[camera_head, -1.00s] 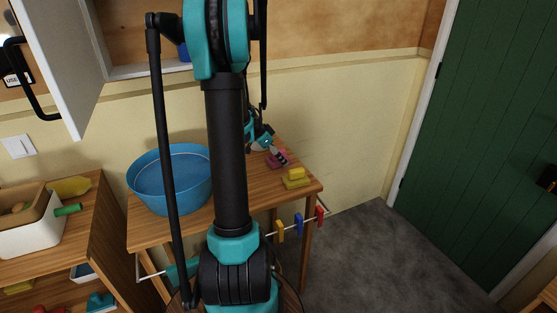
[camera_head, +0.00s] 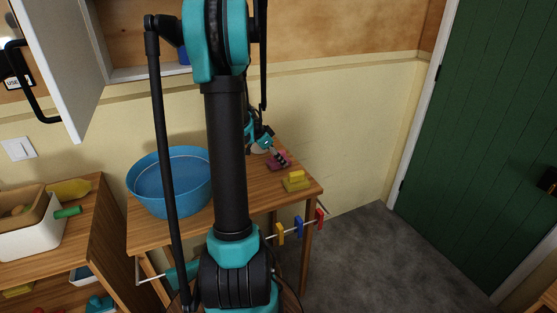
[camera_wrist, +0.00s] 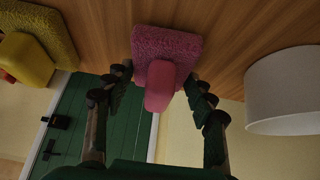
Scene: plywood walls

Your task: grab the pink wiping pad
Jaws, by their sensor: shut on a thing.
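The pink wiping pad (camera_wrist: 166,45) is in the upper middle of the wrist view, with its rounded handle (camera_wrist: 160,85) pointing toward me. The fingers of my gripper (camera_wrist: 158,80) lie on both sides of the handle and are shut on the pad. In the head view the pink pad (camera_head: 272,166) is small, at the back right of the wooden table (camera_head: 263,195). My gripper (camera_head: 279,156) covers part of it there. The pad appears to be on or very near the table top; I cannot tell which.
A yellow pad (camera_head: 295,181) sits just in front and to the right; it also shows in the wrist view (camera_wrist: 28,58). A white round object (camera_wrist: 288,90) stands close at the right. A blue tub (camera_head: 170,208) fills the table's left. Clothespins (camera_head: 299,226) hang on the front rail.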

